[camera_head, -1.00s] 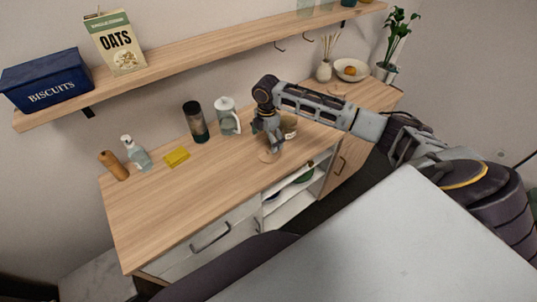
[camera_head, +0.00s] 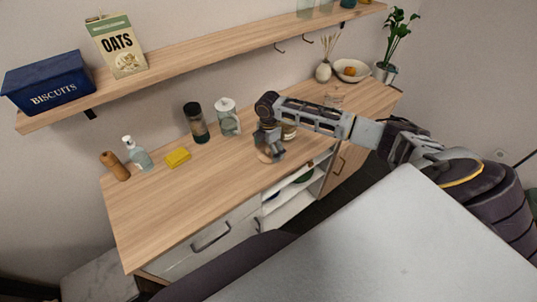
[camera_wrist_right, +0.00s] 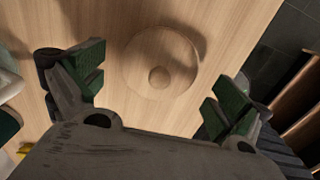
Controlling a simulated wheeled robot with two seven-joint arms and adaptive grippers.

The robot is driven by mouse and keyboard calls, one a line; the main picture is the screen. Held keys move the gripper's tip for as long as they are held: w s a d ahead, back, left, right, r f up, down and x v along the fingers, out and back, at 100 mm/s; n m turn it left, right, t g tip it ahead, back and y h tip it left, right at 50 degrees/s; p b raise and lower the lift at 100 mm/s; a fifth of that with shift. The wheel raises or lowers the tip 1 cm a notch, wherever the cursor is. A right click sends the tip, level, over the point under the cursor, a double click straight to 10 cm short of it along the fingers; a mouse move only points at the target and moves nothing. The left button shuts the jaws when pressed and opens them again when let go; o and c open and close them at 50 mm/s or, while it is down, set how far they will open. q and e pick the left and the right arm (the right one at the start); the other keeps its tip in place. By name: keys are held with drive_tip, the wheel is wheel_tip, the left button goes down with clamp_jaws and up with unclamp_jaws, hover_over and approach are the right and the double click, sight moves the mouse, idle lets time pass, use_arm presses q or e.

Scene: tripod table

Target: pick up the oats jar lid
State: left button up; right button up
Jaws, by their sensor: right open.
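The jar lid, a round pale wooden disc with a small round knob (camera_wrist_right: 160,64), lies flat on the wooden counter in the right wrist view. In the head view only its edge (camera_head: 263,157) shows beside my fingers. My right gripper (camera_head: 270,154) points down over it. In the wrist view the gripper (camera_wrist_right: 159,91) is open, with one green-padded finger on each side of the lid and no visible contact. A jar (camera_head: 289,132) stands just behind the gripper, partly hidden by it. My left gripper is not in view.
On the counter (camera_head: 190,205) stand a dark shaker (camera_head: 196,123), a glass press (camera_head: 227,118), a yellow sponge (camera_head: 177,157), a soap bottle (camera_head: 138,154) and a brown bottle (camera_head: 115,166). An oats box (camera_head: 117,46) and biscuits tin (camera_head: 48,83) are on the shelf above. The front left counter is clear.

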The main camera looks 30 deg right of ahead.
drive_tip(key=shift+f, duration=0.6)
drive_tip(key=shift+c, duration=0.4)
